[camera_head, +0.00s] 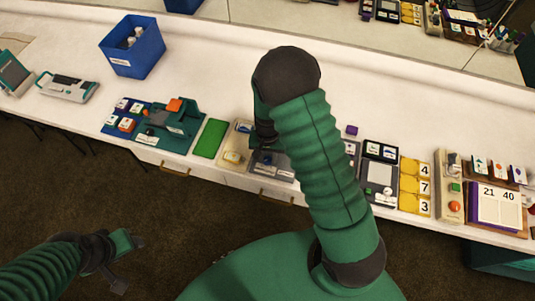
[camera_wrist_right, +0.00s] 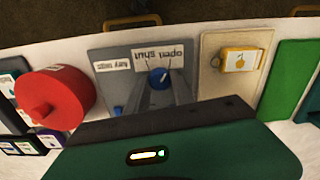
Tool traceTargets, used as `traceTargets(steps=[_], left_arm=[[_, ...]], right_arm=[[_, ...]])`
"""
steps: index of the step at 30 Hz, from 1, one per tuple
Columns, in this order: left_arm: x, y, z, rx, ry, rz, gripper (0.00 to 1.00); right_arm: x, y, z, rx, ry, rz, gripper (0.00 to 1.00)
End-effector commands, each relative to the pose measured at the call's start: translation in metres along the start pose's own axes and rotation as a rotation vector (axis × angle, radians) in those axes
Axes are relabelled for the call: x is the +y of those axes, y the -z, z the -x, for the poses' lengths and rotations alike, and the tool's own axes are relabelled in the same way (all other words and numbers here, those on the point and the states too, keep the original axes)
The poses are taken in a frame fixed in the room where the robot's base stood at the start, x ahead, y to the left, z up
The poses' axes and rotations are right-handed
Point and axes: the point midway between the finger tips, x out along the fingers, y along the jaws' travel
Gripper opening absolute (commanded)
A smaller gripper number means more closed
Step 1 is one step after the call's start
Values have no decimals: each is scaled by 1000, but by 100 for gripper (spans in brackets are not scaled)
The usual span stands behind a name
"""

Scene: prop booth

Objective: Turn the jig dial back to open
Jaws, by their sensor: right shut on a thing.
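The jig dial (camera_wrist_right: 158,77) is a small blue knob on a grey panel (camera_wrist_right: 97,70), seen in the right wrist view. A white label with "open" and "shut" stands upside down beyond it; I cannot tell exactly where the dial points. My right gripper (camera_wrist_right: 158,92) is shut on the dial, its grey fingers reaching over the panel. In the head view the grey panel (camera_head: 280,174) is partly hidden behind my right arm, and the dial is hidden. My left gripper (camera_head: 127,262) is at the lower left, away from the table; its opening is unclear.
A red round object (camera_wrist_right: 55,95) stands close beside the grey panel. On its other side is a beige board (camera_wrist_right: 213,75) with a yellow block, then a green mat (camera_head: 210,138). A blue bin (camera_head: 132,48) stands at the back left.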

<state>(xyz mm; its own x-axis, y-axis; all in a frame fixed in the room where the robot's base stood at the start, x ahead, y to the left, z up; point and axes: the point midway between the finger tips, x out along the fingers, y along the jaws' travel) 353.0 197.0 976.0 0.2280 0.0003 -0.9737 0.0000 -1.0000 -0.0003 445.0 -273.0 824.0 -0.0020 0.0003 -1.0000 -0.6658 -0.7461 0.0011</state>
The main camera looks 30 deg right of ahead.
Motion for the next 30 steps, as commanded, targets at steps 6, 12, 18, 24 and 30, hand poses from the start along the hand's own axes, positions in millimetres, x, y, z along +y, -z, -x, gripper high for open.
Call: traceTargets(steps=[6,12,18,24,30], left_arm=[[0,2,10,0,0,0,50],[0,3,13,0,0,0,50],[0,3,14,0,0,0,50],[0,3,14,0,0,0,50],[0,3,14,0,0,0,50]], right_arm=[[-1,2,3,7,3,-132,0],[-1,2,2,6,3,-206,0],[-1,3,1,7,4,-237,0],[-1,3,1,7,4,-241,0],[-2,3,1,7,5,-240,31]])
